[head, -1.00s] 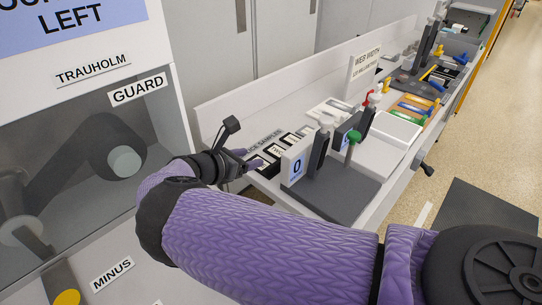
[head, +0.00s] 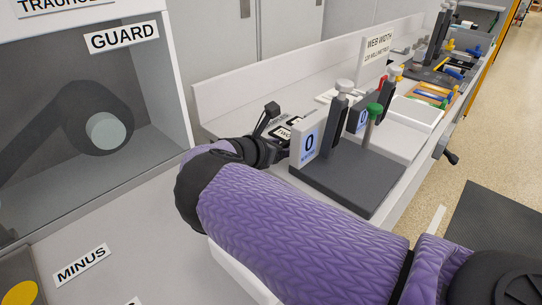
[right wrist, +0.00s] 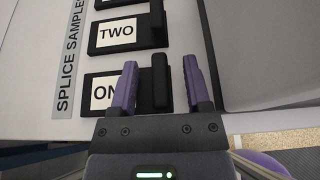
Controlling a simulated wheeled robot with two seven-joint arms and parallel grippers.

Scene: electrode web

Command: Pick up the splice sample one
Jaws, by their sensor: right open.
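Splice sample one is a black piece with a white label reading "ON", the rest hidden by a finger, and a raised black grip (right wrist: 161,82) in the right wrist view. My right gripper (right wrist: 160,64) is open, with one purple finger on each side of that grip. A gap shows on both sides. The left finger overlaps the label. In the head view my purple right arm reaches to the sample row, and its fingers are mostly hidden there. My left gripper is not in view.
Sample two (right wrist: 116,34) lies just beyond sample one, beside the "SPLICE SAMPLES" strip (right wrist: 68,60). In the head view a gauge block showing "0" (head: 308,143) stands on a dark base (head: 345,180) close to my right gripper. A guarded cabinet (head: 120,42) is on the left.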

